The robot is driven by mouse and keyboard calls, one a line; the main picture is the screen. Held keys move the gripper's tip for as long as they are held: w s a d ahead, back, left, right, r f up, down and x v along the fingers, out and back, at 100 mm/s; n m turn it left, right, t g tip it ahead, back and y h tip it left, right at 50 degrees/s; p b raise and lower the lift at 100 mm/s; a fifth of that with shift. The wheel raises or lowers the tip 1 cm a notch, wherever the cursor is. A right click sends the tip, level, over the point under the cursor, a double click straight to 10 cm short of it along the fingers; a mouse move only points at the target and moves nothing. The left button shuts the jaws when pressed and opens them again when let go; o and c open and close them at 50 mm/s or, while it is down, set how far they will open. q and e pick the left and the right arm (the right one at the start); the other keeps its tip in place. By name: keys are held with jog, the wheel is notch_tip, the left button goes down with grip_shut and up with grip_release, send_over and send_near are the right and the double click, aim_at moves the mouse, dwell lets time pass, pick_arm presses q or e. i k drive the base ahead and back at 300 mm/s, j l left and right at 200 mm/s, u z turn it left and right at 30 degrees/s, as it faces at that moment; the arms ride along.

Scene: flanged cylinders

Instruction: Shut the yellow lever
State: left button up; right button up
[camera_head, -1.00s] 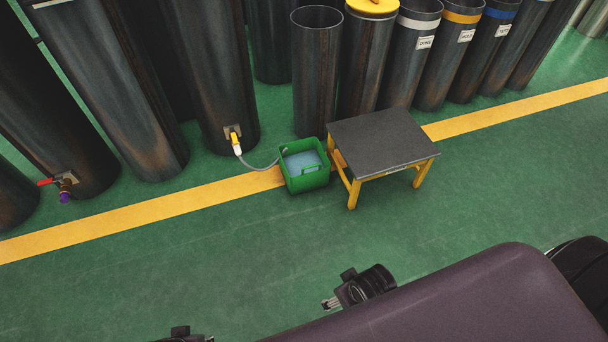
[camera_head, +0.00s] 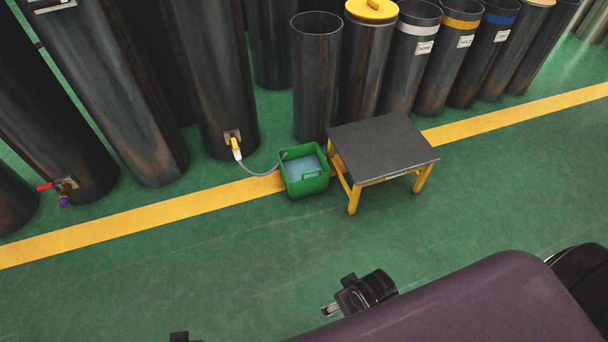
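The yellow lever (camera_head: 236,148) sits on a small valve low on a dark cylinder (camera_head: 215,90), left of the picture's middle. It points down, slightly tilted, and a grey hose (camera_head: 262,171) runs from the valve to a green bin (camera_head: 305,186) holding pale blue liquid. My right gripper (camera_head: 331,309) is at the bottom middle, well away from the lever, touching nothing; whether its fingers are open is unclear. Only a dark tip of what seems to be my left gripper (camera_head: 181,337) shows at the bottom edge.
A low table (camera_head: 380,146) with yellow legs stands right of the bin. Another valve with a red handle (camera_head: 45,186) and purple outlet is on a far-left cylinder. More cylinders line the back.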

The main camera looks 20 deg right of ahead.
aim_at(233, 139)
jog(key=i+l, duration=0.1)
jog(key=i, duration=0.4)
jog(key=i+l, duration=0.1)
jog(key=i, duration=0.45)
